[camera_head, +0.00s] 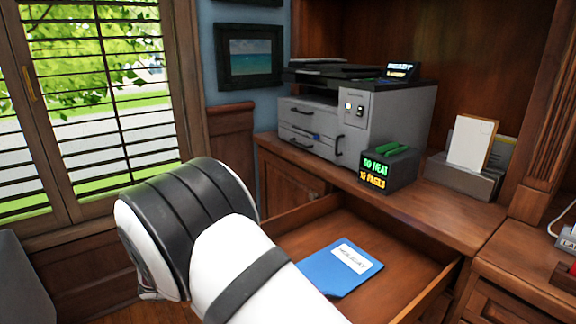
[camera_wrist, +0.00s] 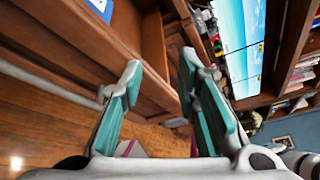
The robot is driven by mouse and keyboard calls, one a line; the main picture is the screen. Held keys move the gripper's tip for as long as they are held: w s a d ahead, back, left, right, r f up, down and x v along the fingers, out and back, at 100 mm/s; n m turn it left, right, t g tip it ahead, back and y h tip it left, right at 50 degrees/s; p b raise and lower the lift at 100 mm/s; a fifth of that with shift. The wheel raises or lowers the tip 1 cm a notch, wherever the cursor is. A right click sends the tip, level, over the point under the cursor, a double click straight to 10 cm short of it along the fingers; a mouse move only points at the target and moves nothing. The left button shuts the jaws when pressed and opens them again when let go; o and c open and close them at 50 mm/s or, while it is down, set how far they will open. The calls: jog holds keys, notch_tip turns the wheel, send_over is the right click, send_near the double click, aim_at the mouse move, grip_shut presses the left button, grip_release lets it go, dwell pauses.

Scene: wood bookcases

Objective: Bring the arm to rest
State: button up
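My arm crosses the lower left of the head view, in front of an open drawer; my gripper is outside that view. In the wrist view my gripper (camera_wrist: 160,92) shows two fingers with teal inner pads. The fingers stand apart with a clear gap, and nothing is held between them. Wooden furniture fronts and the floor show beyond the fingertips.
The open drawer (camera_head: 420,262) juts from the desk and holds a blue folder (camera_head: 338,270). A shuttered window (camera_head: 95,110) is at left. Wood floor (camera_wrist: 50,125) is open.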

jog(key=s+d+r+m+g+y, duration=0.35)
jog(key=s+d+r+m, duration=0.25)
jog(key=d+r+m, duration=0.3)
jog(key=s+d+r+m+g+y, duration=0.3)
jog(key=s+d+r+m+y, duration=0.2)
jog(key=s+d+r+m, duration=0.4)
jog(key=s+d+f+m+t+y, duration=0.2)
jog(key=s+m+y, duration=0.2)
jog(key=s+m, duration=0.4)
jog(key=s+d+f+m+t+y, duration=0.1)
jog(key=s+f+m+t+y, duration=0.15)
jog(key=s+m, duration=0.55)
notch_tip(320, 180, up, 28)
jog(key=s+n+t+p, duration=0.1)
jog(key=t+p, duration=0.1)
jog(key=p, duration=2.3)
jog(key=shift+d+t+y, duration=0.3)
jog(key=shift+t+y, duration=0.1)
